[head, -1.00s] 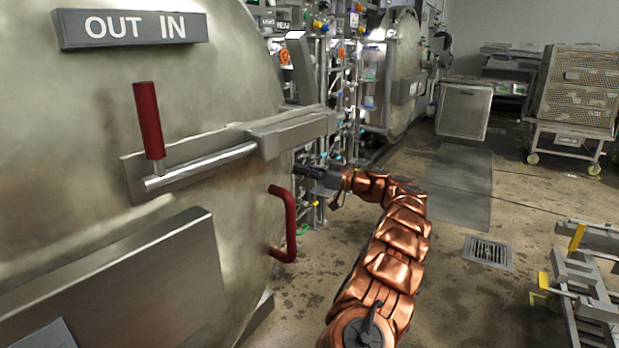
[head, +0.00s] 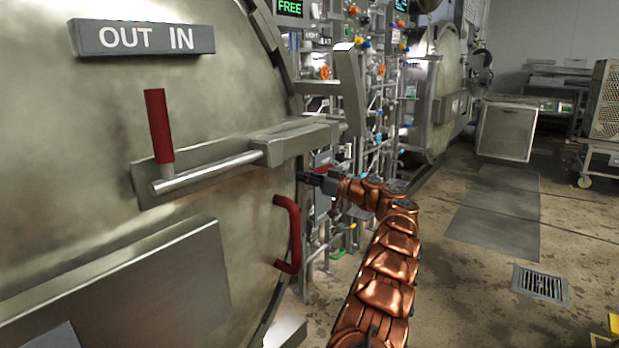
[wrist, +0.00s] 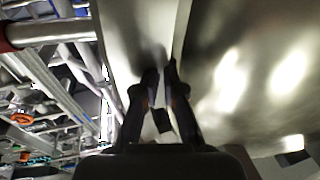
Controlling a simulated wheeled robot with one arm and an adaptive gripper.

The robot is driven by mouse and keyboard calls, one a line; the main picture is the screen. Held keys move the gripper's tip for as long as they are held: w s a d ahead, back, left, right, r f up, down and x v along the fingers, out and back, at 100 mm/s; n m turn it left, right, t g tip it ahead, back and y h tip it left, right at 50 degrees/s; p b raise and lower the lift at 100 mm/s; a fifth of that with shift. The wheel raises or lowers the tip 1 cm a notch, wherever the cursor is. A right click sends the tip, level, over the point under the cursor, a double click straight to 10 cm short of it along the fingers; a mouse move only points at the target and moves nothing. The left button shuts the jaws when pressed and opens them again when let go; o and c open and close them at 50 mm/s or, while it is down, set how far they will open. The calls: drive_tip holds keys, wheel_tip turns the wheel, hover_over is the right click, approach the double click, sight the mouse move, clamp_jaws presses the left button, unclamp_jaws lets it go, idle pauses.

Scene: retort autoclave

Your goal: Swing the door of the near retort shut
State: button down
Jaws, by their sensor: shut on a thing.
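The near retort's door (head: 240,115) is a big round metal disc filling the left of the head view. It carries an "OUT IN" plate (head: 143,38), a red-handled lever (head: 158,125) and a red grab handle (head: 288,233) near its right edge. My gripper (head: 312,180) is at the door's right edge, above the grab handle. In the wrist view, my gripper's dark fingers (wrist: 160,92) close on a thin metal edge, apparently the door's rim (wrist: 182,40). The exact contact is in shadow. The retort's frame (head: 268,30) shows close behind the door's upper right edge.
Pipes and valves (head: 350,110) stand just right of the door, close to my arm. A second retort (head: 435,90) stands farther back. Open floor with a drain grate (head: 540,284) lies to the right. A wheeled rack (head: 607,100) is at the far right.

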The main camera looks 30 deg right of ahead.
drive_tip(key=a, duration=0.2)
drive_tip(key=w+a+r, duration=0.1)
drive_tip(key=shift+w+n+g+y, duration=0.1)
drive_tip(key=shift+n+g+y, duration=0.2)
drive_tip(key=shift+y, duration=0.1)
drive_tip(key=shift+d, duration=0.2)
approach(292, 174)
drive_tip(key=shift+d+f, duration=0.4)
drive_tip(key=shift+d, duration=0.5)
drive_tip(key=shift+d+f, duration=0.4)
drive_tip(key=shift+d, duration=0.45)
drive_tip(key=shift+d+f, duration=0.4)
drive_tip(key=shift+d, duration=0.5)
